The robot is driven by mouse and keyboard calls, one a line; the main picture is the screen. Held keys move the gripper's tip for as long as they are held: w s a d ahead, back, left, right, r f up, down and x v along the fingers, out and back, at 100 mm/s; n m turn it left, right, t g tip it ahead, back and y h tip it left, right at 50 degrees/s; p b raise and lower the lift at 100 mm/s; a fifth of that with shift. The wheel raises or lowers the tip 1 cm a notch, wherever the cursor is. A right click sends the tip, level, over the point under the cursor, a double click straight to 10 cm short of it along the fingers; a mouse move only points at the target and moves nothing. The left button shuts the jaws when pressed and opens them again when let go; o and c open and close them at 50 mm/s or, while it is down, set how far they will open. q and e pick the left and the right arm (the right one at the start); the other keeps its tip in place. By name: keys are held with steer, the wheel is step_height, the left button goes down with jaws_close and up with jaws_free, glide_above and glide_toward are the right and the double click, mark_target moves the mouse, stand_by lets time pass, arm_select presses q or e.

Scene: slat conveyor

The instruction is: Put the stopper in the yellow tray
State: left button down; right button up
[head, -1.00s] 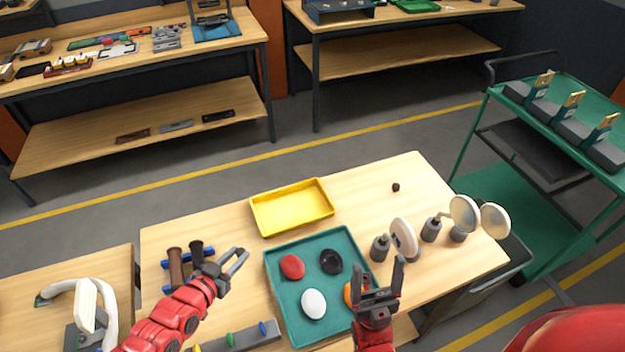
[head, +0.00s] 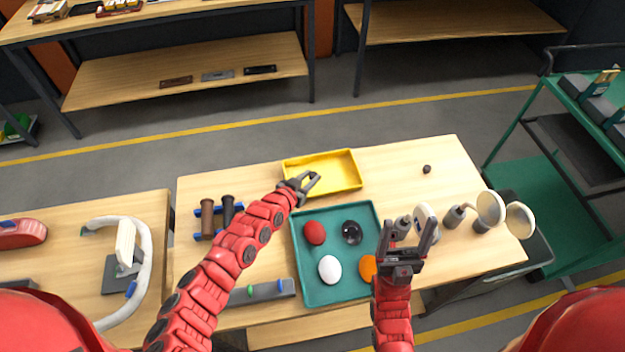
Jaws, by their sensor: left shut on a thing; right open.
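The yellow tray (head: 343,190) lies at the back middle of the wooden table and looks empty on its bare floor. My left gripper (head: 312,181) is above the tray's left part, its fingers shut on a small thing. The fingers hide that thing, so I cannot make out its shape or say surely that it is the stopper. A small dark knob-like piece (head: 427,169) lies on the table to the right of the tray. My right gripper (head: 409,236) is open and empty, near the right edge of the teal tray.
The teal tray (head: 299,270) in front of the yellow one holds a red, a black, a white and an orange rounded piece. Dark-handled tools (head: 228,211) sit in a blue rack at left. Lamp-like round-headed pieces (head: 490,207) stand at right. The table's back right is mostly clear.

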mark_target(312, 190)
arm_select(q)
steer(key=shift+w+d, duration=0.25)
steer(key=shift+d, duration=0.1)
step_height(312, 190, down, 4)
steer(key=shift+w+d+r+b, duration=0.1)
steer(key=shift+w+b, duration=0.05)
steer(key=shift+b, duration=0.95)
steer(key=shift+r, duration=0.1)
steer(key=shift+f, duration=0.2)
steer(key=c, duration=0.6)
jaws_free()
steer(key=shift+r, duration=0.15)
